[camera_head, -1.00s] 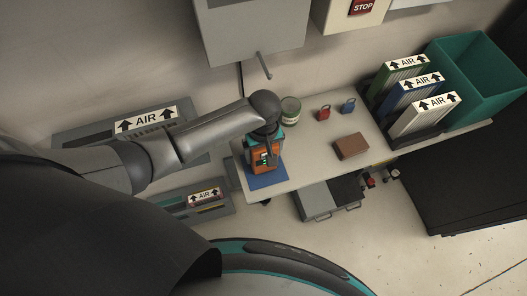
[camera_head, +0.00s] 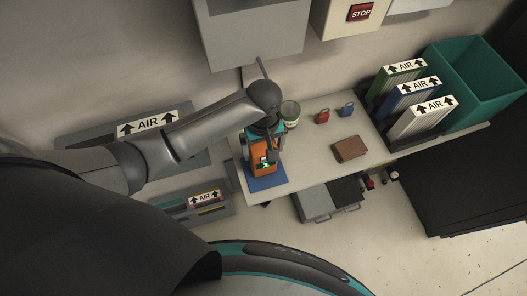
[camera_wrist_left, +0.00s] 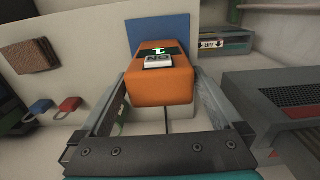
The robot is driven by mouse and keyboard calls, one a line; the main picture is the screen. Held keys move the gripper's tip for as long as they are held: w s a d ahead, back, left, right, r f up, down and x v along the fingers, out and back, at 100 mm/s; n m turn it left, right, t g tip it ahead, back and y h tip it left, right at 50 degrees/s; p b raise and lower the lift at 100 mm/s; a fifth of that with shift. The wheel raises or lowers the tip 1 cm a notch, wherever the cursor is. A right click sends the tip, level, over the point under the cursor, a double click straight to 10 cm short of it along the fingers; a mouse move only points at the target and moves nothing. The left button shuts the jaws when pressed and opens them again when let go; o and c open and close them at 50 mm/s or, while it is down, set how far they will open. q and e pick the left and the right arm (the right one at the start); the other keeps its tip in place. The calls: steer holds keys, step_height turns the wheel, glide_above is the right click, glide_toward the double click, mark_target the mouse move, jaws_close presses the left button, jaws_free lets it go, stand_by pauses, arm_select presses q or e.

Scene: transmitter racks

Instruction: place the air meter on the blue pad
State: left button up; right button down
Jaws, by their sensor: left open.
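The orange air meter (camera_head: 263,160) with a lit green display stands on the blue pad (camera_head: 266,183) at the left end of the bench. In the left wrist view the air meter (camera_wrist_left: 162,75) is close, with the blue pad (camera_wrist_left: 185,30) behind it. My left gripper (camera_head: 262,148) is open around the top part of the meter. In the left wrist view the fingers of my left gripper (camera_wrist_left: 158,100) lie on both sides of the meter, apart from each other. The underside of the meter is hidden. My right gripper is not in view.
On the bench (camera_head: 308,160) stand a green-white can (camera_head: 290,113), a red padlock (camera_head: 322,117), a blue padlock (camera_head: 346,110) and a brown box (camera_head: 350,149). A filter rack and a teal bin (camera_head: 480,85) stand at the right. A grey cabinet (camera_head: 250,35) hangs above.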

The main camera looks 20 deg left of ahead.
arm_select(q)
step_height(320, 180, up, 8)
steer(key=shift+f+p, duration=0.2)
steer(key=shift+p, duration=0.35)
